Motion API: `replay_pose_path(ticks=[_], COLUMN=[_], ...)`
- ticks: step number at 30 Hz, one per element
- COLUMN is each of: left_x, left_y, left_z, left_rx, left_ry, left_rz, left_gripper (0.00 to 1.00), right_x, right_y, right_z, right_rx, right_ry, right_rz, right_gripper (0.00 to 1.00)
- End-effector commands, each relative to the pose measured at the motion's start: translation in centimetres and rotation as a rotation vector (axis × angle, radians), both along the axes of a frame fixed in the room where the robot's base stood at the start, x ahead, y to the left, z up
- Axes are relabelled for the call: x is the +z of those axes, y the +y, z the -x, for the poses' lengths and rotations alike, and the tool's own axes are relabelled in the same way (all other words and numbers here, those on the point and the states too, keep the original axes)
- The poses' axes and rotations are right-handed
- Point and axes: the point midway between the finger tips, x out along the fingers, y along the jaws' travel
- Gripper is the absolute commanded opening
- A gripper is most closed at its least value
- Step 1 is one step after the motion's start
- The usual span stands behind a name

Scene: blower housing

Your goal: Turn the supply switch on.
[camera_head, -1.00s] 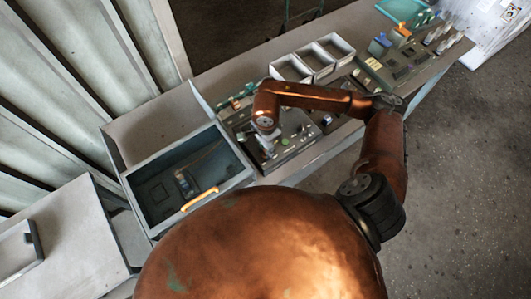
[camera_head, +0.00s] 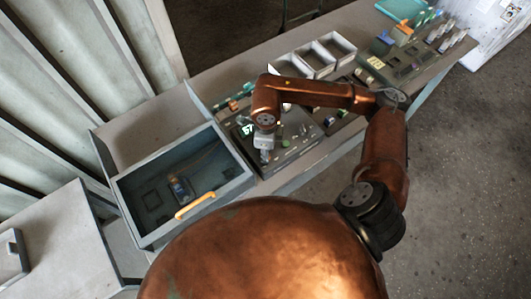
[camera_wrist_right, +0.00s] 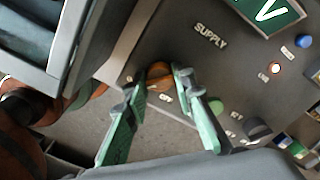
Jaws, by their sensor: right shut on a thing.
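The grey supply panel (camera_head: 300,155) lies on the bench in the head view. In the right wrist view the panel (camera_wrist_right: 215,75) bears the word SUPPLY, and its display (camera_wrist_right: 268,12) is lit with a green V. An orange-brown rotary knob (camera_wrist_right: 159,75), which looks like the supply switch, sits below the word. The green fingertips of my right gripper (camera_wrist_right: 161,82) are on both sides of this knob, shut on it. In the head view my right gripper (camera_head: 264,155) is over the panel's left part, and the knob is hidden there. My left gripper is not in view.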

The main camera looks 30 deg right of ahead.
Motion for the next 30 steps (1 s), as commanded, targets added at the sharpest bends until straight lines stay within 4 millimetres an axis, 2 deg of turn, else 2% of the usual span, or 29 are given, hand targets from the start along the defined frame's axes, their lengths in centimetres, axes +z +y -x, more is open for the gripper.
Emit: replay_pose_path(ticks=[19, 20, 27, 30], left_x=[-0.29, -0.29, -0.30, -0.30], left_y=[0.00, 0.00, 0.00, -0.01], left_z=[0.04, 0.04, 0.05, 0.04], left_rx=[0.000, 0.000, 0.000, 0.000], left_ry=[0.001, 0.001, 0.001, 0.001], left_rz=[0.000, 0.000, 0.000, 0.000], left_gripper=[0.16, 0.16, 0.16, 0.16], right_x=[0.05, 0.05, 0.03, 0.02], right_y=[0.02, 0.03, 0.02, 0.01], right_z=[0.00, -0.01, -0.01, -0.01], right_rx=[-0.053, -0.053, -0.052, -0.052], right_ry=[-0.001, -0.001, -0.001, -0.001], right_rz=[-0.001, -0.001, -0.001, -0.001], right_gripper=[0.00, 0.24, 0.41, 0.42])
